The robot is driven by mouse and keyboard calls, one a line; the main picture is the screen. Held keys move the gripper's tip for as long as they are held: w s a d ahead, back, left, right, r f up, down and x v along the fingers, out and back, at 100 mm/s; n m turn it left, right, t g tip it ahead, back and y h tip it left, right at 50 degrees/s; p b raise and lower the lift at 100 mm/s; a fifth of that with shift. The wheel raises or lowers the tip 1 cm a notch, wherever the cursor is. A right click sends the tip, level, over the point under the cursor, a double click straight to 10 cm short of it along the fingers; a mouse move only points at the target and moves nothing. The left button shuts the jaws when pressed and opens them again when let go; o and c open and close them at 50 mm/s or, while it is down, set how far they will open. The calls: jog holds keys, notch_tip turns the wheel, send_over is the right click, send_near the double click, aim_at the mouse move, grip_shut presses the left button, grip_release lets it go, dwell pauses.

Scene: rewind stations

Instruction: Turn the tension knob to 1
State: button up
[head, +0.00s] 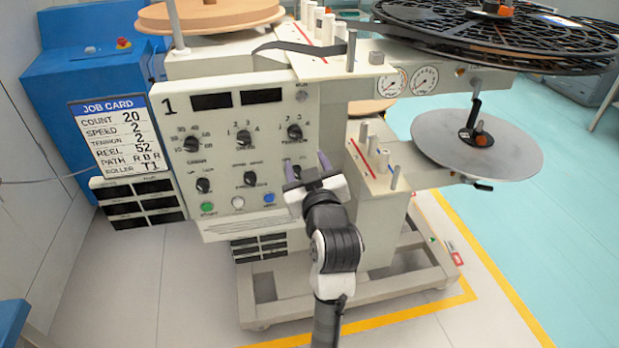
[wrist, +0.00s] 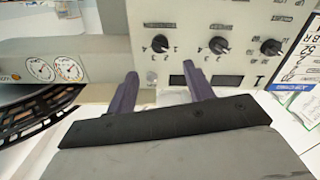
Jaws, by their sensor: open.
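The control panel (head: 245,150) of station 1 carries two rows of black knobs. The upper row has a left knob (head: 190,143), a middle knob (head: 243,137) and a right knob (head: 294,132) with numbers around them. Their labels are too small to read surely, so I cannot tell which is tension. My gripper (head: 307,165) is open and empty in front of the panel's lower right. In the upside-down wrist view, my gripper (wrist: 161,86) stands apart from the upper right knob (wrist: 160,43). Its pointer setting is unclear. My gripper partly hides the lower right knob.
A job card (head: 113,137) hangs left of the panel; it reads tension 2. Green, white and blue buttons (head: 268,198) line the panel's bottom. Roller posts (head: 383,160) and a grey reel disc (head: 477,145) stand to the right. Black reels (head: 500,28) overhang at upper right.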

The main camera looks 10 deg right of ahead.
jog(key=shift+s, duration=1.35)
